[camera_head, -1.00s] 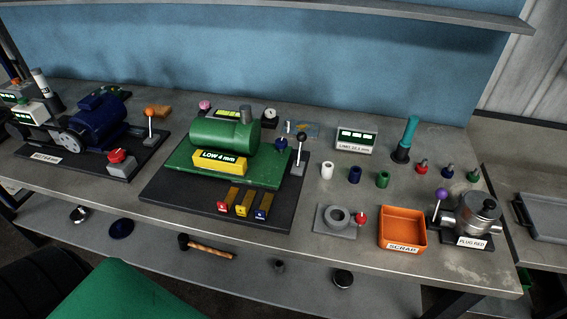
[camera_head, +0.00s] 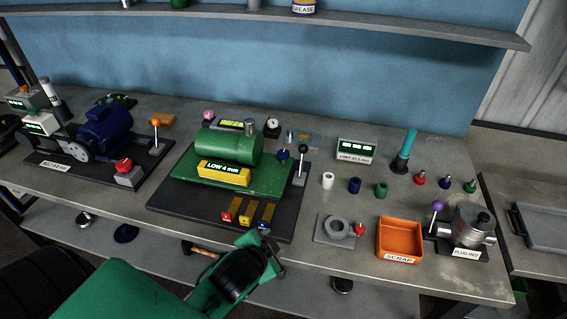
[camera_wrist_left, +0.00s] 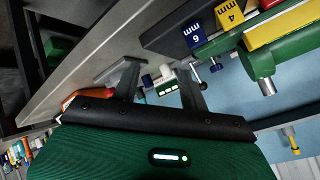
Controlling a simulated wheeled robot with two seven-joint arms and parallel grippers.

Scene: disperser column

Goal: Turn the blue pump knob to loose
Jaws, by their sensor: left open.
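The blue pump knob (camera_head: 283,155) stands at the right end of the green pump (camera_head: 228,148), behind and left of a black-balled lever (camera_head: 303,149). A yellow sign on the pump reads "LOW 4 mm". My left gripper (camera_head: 272,250) is open and empty at the bench's front edge, in front of the pump base and well short of the knob. In the left wrist view its two fingers (camera_wrist_left: 158,84) are spread, with nothing between them at the tips. A small dark blue knob (camera_wrist_left: 215,67) shows past one finger; I cannot tell surely which it is. My right gripper is not in view.
Red, yellow and blue tagged blocks (camera_head: 245,215) lie on the pump base's front. To the right stand a grey ring fixture (camera_head: 322,232), an orange scrap bin (camera_head: 381,232) and several small sockets. A blue motor (camera_head: 107,128) stands left. A shelf (camera_head: 400,30) runs above.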

